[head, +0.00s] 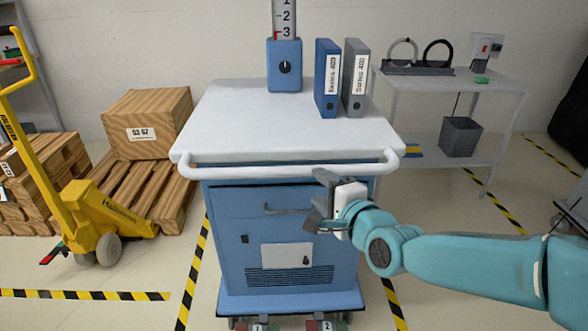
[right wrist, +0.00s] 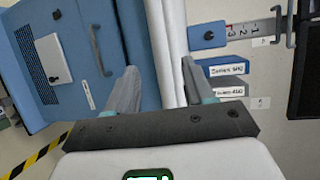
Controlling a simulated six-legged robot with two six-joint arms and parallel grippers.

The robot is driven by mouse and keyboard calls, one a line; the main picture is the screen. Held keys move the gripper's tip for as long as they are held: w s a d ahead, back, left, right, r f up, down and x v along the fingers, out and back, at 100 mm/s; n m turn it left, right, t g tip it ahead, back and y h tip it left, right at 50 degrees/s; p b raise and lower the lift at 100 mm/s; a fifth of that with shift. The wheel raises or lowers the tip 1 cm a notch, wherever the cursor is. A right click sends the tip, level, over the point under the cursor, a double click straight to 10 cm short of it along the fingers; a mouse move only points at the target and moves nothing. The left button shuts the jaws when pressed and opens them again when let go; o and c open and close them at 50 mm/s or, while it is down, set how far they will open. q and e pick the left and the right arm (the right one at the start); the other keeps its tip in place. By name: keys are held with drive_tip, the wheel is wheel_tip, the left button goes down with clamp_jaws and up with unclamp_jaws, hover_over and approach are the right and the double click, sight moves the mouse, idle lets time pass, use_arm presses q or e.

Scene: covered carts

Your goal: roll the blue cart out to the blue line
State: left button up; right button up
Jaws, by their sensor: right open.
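The blue cart (head: 228,225) stands in the middle of the head view, with a white top and a drawer and vented door on its front. Its white push handle (head: 230,172) runs across the near edge. My right gripper (head: 316,200) is open at the right part of the cart's front, just below the handle in the picture. In the right wrist view, the white bar (right wrist: 168,45) shows between the open fingers; I cannot tell if they touch it. Labels 1 and 2 sit by the wheels at the bottom edge. No blue line is in view; my left gripper is not in view.
A blue-based gauge (head: 285,66), a blue binder (head: 327,80) and a grey binder (head: 355,82) stand on the cart. A yellow pallet jack (head: 80,215) and wooden pallets are left; a grey table (head: 440,82) is right. Yellow-black tape (head: 196,262) marks the floor.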

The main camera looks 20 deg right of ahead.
sight(295, 168)
drive_tip(key=x, duration=1.2)
drive_tip(key=shift+w+p, duration=0.2)
drive_tip(key=shift+p, duration=0.2)
drive_tip(key=shift+s, duration=0.1)
clamp_jaws()
